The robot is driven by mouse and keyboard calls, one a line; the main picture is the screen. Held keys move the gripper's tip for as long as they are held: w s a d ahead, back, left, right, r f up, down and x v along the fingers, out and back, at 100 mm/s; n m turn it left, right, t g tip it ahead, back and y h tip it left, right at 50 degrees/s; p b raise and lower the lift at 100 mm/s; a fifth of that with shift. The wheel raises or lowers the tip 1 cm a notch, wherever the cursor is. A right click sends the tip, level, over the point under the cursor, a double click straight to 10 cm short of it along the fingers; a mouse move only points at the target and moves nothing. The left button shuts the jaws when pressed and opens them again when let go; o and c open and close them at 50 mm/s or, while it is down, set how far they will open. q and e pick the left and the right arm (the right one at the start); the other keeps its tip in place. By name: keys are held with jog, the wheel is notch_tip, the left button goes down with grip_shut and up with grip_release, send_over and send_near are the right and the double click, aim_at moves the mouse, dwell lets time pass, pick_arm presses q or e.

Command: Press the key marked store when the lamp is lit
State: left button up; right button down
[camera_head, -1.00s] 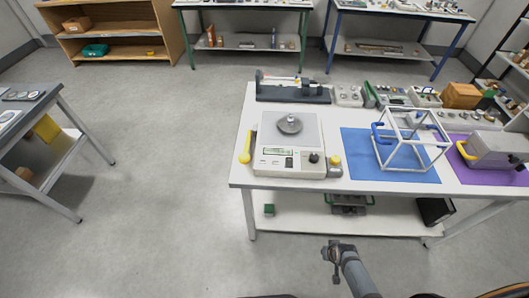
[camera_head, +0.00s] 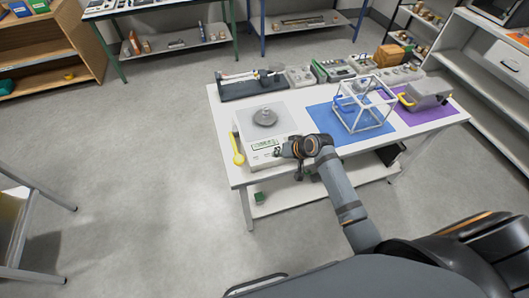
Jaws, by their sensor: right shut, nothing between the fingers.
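The white scale (camera_head: 243,124) stands at the left of the white table, with a grey weight (camera_head: 264,117) on its pan. Its greenish display (camera_head: 262,144) is on the front panel. My right gripper (camera_head: 279,152) is shut and empty at the right part of that panel, over or just in front of it. I cannot tell whether it touches. The gripper and wrist hide the panel's right end, where a dark knob showed before. The key labels are too small to read, and I cannot make out a lit lamp. My left gripper is out of view.
A yellow-handled tool (camera_head: 236,150) lies left of the scale. Right of my wrist are a blue mat (camera_head: 321,116) with a white open frame (camera_head: 365,104) and a grey device (camera_head: 428,92) on a purple mat. A dark balance (camera_head: 251,87) stands behind the scale.

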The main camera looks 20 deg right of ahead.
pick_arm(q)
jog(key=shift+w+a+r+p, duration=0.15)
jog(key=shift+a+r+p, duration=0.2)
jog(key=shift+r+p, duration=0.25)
pick_arm(e)
jog(key=w+a+r+t+y, duration=0.1)
jog(key=w+a+r, duration=0.1)
jog(key=r, duration=0.6)
jog(key=shift+w, duration=0.8)
jog(key=shift+f, duration=0.1)
jog(key=b, duration=0.8)
send_over(269, 155)
notch_tip(269, 155, down, 8)
jog(key=shift+r, duration=0.1)
pick_arm(q)
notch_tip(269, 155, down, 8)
jog(key=shift+b, duration=0.3)
pick_arm(e)
jog(key=shift+f, duration=0.4)
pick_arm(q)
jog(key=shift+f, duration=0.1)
pick_arm(e)
jog(key=shift+f, duration=0.1)
jog(key=shift+f, duration=0.35)
